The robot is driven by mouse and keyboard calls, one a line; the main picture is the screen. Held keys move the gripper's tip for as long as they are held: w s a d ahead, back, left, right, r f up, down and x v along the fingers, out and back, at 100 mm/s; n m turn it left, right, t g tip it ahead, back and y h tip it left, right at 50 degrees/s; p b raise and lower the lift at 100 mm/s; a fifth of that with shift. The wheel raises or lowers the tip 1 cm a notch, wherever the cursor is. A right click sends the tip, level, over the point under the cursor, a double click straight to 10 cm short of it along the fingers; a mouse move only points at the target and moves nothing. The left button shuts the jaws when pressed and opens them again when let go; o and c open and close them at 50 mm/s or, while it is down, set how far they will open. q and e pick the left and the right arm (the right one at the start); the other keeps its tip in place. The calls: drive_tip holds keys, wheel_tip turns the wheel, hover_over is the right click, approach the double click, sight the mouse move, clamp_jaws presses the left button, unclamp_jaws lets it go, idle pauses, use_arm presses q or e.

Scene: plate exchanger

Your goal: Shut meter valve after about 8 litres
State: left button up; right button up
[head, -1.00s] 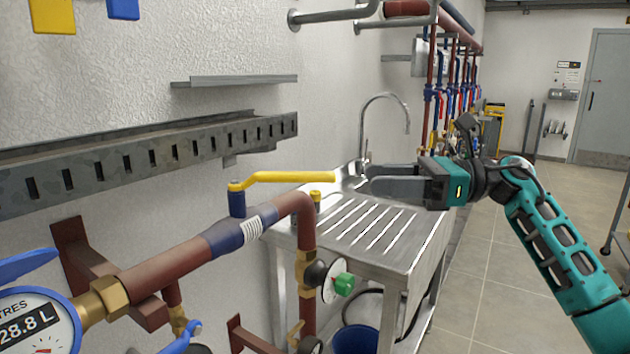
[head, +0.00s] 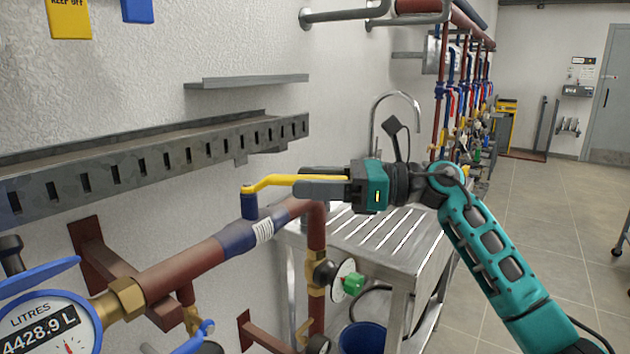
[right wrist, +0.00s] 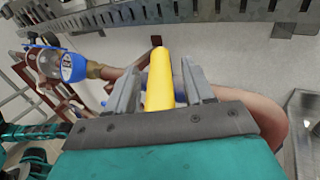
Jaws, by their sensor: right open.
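The yellow lever (head: 280,181) of the valve with a blue body (head: 248,206) sits on the red-brown pipe and points right, along the pipe. The blue meter (head: 45,322) at lower left reads 4428.9 L. My right gripper (head: 303,183) is open with its fingers around the free end of the yellow lever. In the right wrist view the yellow lever (right wrist: 160,80) lies between the two fingers, with a slight gap visible. The meter (right wrist: 74,66) also shows there.
A steel sink drainer (head: 385,245) stands below and behind the right gripper. A slotted rail (head: 160,155) and a small shelf (head: 250,82) are on the wall. Open floor lies to the right.

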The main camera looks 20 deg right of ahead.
clamp_jaws()
idle(0.3)
idle(0.4)
